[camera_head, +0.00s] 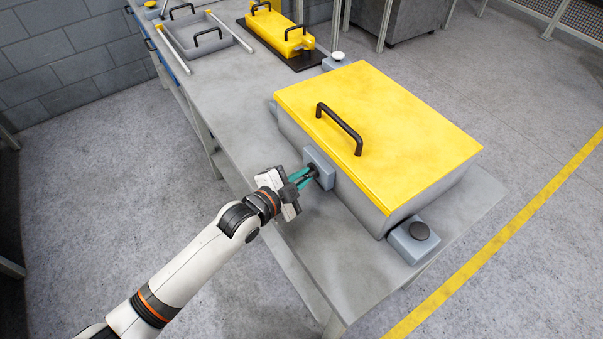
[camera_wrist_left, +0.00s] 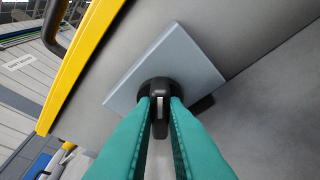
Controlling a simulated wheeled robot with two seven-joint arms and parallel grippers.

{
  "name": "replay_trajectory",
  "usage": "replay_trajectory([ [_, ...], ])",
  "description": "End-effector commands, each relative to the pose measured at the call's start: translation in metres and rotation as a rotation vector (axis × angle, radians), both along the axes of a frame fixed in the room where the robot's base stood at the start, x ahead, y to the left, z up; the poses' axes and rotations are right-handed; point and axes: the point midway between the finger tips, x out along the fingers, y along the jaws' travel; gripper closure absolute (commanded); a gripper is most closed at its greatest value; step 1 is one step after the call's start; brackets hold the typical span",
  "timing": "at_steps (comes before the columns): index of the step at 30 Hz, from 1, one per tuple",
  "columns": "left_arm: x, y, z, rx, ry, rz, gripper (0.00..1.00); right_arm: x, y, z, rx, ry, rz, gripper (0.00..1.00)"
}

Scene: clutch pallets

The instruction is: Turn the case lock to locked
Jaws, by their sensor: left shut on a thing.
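The case (camera_head: 370,135) is grey with a yellow lid (camera_head: 390,120) and a black lid handle (camera_head: 340,127), and it stands on the grey table. The lid lies flat on the case. The case lock, a black knob (camera_wrist_left: 159,92) on a square grey plate (camera_head: 319,168), is on the case's side facing my left arm. My left gripper (camera_head: 308,175), with teal fingers, is shut on the knob. In the left wrist view the fingers (camera_wrist_left: 162,110) sit on both sides of it, and a pale mark shows on its face. My right gripper is not in view.
A grey block with a black round button (camera_head: 419,231) sits at the case's near right corner. A block with a white button (camera_head: 338,57) stands behind the case. A yellow part (camera_head: 275,30) on a black mat and a grey tray (camera_head: 205,40) lie at the table's far end.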

Motion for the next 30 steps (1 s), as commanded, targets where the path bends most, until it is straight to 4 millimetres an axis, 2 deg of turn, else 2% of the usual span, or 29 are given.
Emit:
replay_trajectory([
  [1,0.001,0.001,0.004,-0.015,0.032,-0.001,1.0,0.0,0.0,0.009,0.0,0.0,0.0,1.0],
  [4,0.001,0.002,0.005,-0.063,0.103,-0.001,1.0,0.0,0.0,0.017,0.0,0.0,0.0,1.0],
  [11,0.004,0.003,0.003,-0.183,0.282,0.001,1.0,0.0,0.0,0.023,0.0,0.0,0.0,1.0],
  [21,0.006,0.005,0.0,-0.343,0.516,0.001,1.0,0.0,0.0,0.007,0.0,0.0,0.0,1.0],
  [30,0.007,0.005,0.002,-0.426,0.638,0.0,1.0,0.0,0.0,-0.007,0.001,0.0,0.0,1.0],
])
